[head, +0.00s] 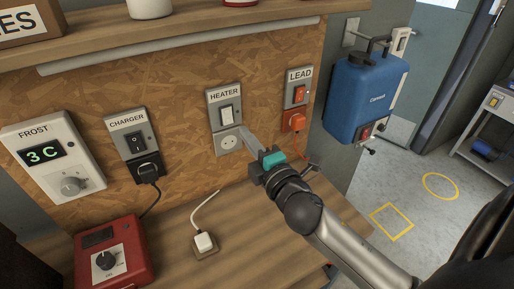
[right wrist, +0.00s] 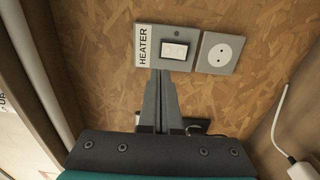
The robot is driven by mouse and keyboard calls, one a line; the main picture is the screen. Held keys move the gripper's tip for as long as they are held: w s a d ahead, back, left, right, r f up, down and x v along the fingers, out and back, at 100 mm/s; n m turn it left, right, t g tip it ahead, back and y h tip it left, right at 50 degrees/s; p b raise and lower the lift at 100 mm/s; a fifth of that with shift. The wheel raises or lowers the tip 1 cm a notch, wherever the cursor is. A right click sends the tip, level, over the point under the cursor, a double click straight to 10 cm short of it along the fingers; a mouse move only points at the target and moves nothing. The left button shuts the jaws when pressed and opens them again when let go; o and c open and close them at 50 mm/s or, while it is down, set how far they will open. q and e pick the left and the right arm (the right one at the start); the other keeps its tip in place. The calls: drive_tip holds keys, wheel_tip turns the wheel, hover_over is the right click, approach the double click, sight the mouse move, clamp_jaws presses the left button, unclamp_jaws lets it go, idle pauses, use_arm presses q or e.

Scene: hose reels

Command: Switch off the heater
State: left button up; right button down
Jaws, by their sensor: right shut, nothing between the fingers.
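The heater switch (head: 227,115) is a white rocker on a grey plate labelled HEATER, mounted on the chipboard wall. In the right wrist view the rocker (right wrist: 175,50) is at the upper middle, its label to the left. Which way the rocker is pressed I cannot tell. A round socket (head: 229,142) sits directly below the switch, with no plug in it. My right gripper (head: 243,131) is shut and empty. Its fingertips (right wrist: 164,73) are close to the lower edge of the switch plate; I cannot tell whether they touch. My left gripper is not in view.
A charger switch (head: 137,141) with a black plug and a FROST panel (head: 52,157) are on the left. A lead switch (head: 300,93) with an orange plug is right of the heater. A shelf (head: 190,37) juts out above. A white plug (head: 204,243) lies on the bench.

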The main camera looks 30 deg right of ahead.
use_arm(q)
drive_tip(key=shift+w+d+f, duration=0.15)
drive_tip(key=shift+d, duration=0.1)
use_arm(e)
drive_tip(key=s, duration=0.4)
drive_tip(key=shift+s+a+r, duration=0.2)
drive_tip(key=shift+s+r, duration=0.05)
drive_tip(key=shift+r, duration=0.05)
